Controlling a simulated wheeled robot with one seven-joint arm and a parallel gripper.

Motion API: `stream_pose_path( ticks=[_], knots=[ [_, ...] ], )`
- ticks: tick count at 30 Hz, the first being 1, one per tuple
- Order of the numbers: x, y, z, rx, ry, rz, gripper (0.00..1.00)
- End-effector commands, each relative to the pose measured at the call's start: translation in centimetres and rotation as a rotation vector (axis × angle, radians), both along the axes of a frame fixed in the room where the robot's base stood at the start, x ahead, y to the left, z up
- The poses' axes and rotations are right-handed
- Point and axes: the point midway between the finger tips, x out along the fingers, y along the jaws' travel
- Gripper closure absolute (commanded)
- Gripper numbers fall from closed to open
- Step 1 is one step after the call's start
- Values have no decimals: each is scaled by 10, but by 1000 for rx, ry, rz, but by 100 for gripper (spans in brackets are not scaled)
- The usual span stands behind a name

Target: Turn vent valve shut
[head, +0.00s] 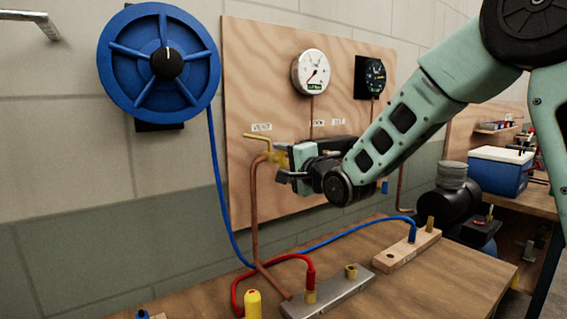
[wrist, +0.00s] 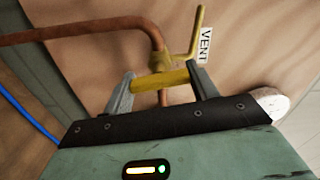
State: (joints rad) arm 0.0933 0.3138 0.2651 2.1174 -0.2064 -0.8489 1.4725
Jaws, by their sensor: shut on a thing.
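The vent valve (head: 275,157) is a yellow brass fitting on a copper pipe in front of the plywood board, below the VENT label (head: 261,127). Its thin yellow lever (head: 258,137) points left in the head view. In the wrist view the lever (wrist: 199,35) is bent and stands beside the VENT label (wrist: 206,45). My gripper (head: 284,163) is at the valve. In the wrist view its two grey fingers (wrist: 161,88) are shut on a yellow bar-like part of the valve (wrist: 160,79). I cannot tell whether this bar is the body or part of the handle.
A copper pipe (head: 254,210) runs down from the valve toward the bench (head: 420,280). Two gauges (head: 311,72) sit on the board.

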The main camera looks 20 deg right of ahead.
Motion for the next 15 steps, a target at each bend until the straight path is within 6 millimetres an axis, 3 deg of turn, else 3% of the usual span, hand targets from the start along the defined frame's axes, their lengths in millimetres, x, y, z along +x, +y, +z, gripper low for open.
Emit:
stream_pose_path(
  ticks=[15],
  knots=[
    [0,-1,-2,158,54,-1,65]
  ],
)
